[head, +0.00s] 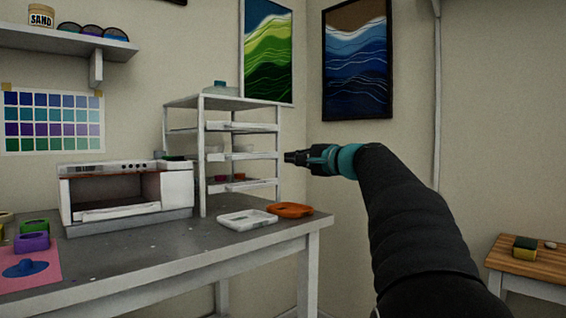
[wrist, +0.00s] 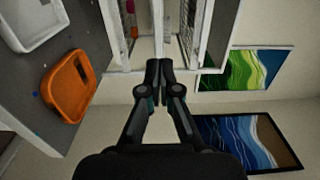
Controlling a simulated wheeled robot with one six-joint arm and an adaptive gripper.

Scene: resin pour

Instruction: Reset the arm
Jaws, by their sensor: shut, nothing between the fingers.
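My arm (head: 405,220) reaches up from the lower right in the head view, covered in a black sleeve. My gripper (head: 290,158) is raised at the rack's right side, pointing left. In the wrist view my gripper (wrist: 159,68) has its two black fingertips together with nothing between them. The white shelf rack (head: 203,160) stands on the grey table just beyond the fingertips. I cannot tell whether the fingertips touch it.
On the grey table (head: 150,255) are an open white oven (head: 185,190), a white tray (head: 247,219) and an orange tray (head: 290,210). Coloured moulds (head: 32,241) and a pink mat (head: 45,268) lie at left. A small wooden-topped table (head: 545,262) stands at right.

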